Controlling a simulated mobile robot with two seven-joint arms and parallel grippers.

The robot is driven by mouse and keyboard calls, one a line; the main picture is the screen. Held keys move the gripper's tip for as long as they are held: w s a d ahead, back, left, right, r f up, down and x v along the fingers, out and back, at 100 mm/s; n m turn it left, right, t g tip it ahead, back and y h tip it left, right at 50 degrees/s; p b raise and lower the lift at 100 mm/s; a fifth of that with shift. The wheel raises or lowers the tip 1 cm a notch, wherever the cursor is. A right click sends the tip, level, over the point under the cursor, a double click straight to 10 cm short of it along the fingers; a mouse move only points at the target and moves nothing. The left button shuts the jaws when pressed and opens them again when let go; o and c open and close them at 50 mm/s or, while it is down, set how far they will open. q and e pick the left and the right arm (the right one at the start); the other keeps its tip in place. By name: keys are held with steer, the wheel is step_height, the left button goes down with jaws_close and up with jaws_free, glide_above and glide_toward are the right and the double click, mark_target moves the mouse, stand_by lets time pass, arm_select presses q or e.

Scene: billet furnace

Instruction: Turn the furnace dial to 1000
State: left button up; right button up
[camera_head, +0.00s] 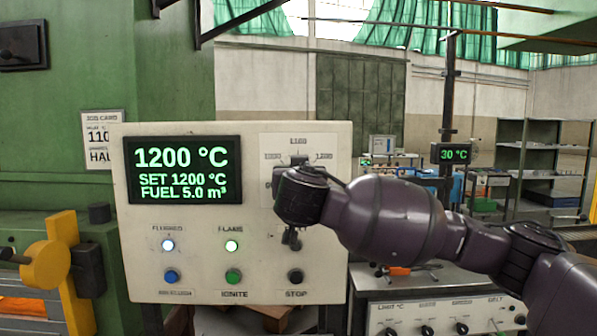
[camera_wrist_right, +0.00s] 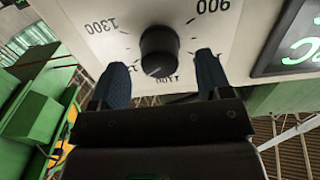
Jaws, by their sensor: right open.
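The furnace dial (camera_wrist_right: 159,52) is a round black knob on a white plate with printed numbers; 1300, 900 and part of 1100 show in the right wrist view. In the head view it is mostly hidden behind my right gripper (camera_head: 298,168). In the right wrist view my right gripper (camera_wrist_right: 160,62) is open, with one dark blue finger on each side of the dial and gaps between; I see no grip on it. The display (camera_head: 183,170) reads 1200 °C, SET 1200 °C, FUEL 5.0 m³. My left gripper is out of view.
Below the display on the cream control panel (camera_head: 130,250) are a blue button (camera_head: 171,276), a green ignite button (camera_head: 233,276) and a black stop button (camera_head: 295,276). A yellow lever (camera_head: 62,255) is at the left. A second panel (camera_head: 440,315) stands lower right.

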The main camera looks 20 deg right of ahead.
steer(key=shift+x, duration=1)
steer(key=c, duration=0.9)
